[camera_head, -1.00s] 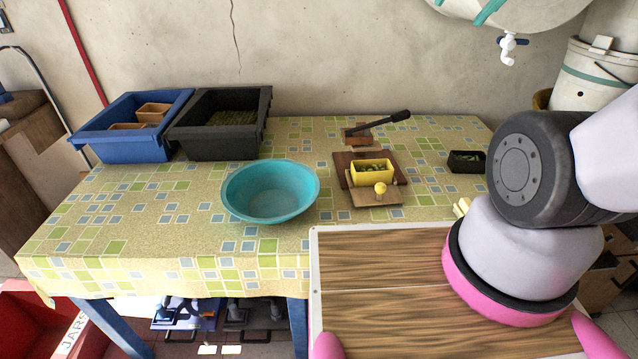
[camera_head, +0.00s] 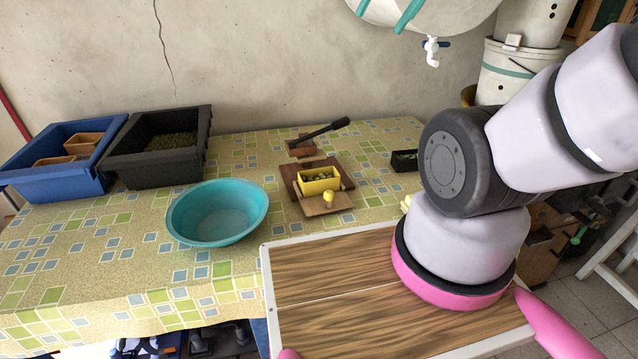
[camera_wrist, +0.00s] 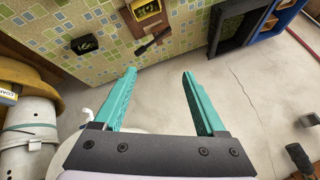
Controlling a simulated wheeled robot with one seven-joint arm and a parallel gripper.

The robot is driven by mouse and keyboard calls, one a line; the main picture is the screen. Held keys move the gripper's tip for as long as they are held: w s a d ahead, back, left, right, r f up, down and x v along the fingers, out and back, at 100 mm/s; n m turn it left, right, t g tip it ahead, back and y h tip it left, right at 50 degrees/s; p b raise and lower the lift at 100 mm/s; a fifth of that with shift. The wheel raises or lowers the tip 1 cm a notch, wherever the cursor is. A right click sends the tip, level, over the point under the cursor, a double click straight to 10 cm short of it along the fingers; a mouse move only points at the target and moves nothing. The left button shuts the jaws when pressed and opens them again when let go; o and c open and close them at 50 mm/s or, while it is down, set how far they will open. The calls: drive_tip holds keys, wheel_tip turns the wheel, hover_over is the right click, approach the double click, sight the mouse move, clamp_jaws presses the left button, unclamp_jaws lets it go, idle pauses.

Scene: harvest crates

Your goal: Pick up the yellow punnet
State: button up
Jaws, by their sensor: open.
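The yellow punnet (camera_head: 319,188) holds green contents and sits on a dark brown wooden board (camera_head: 299,171) on the table. A small yellow ball (camera_head: 328,196) stands in front of it on a lighter board (camera_head: 327,210). In the wrist view the yellow punnet (camera_wrist: 147,9) shows at the top edge, partly cut off. My gripper (camera_wrist: 160,73) shows its two teal fingers spread wide with nothing between them. It is apart from the punnet, which lies beyond the fingertips. The head view does not show my fingers.
A black punnet (camera_head: 404,160) stands to the right of the board. A black lever (camera_head: 325,131) on a wooden block stands behind it. A teal bowl (camera_head: 217,212) stands left; blue (camera_head: 60,184) and black (camera_head: 150,170) crates are farther left. Table cloth between bowl and board is clear.

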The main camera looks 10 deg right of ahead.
drive_tip(key=o, duration=0.4)
drive_tip(key=shift+w, duration=0.1)
drive_tip(key=shift+o, duration=0.2)
drive_tip(key=w+d+f+m+g+y, duration=0.25)
drive_tip(key=w+f+m+g, duration=0.35)
drive_tip(key=w+f, duration=0.95)
drive_tip(key=m+g+y, duration=0.2)
drive_tip(key=m+y, duration=0.5)
drive_tip(key=y, duration=0.2)
approach(319, 174)
wheel_tip(319, 174, up, 2)
drive_tip(key=s, duration=0.3)
drive_tip(key=x, duration=1)
drive_tip(key=shift+a, duration=0.35)
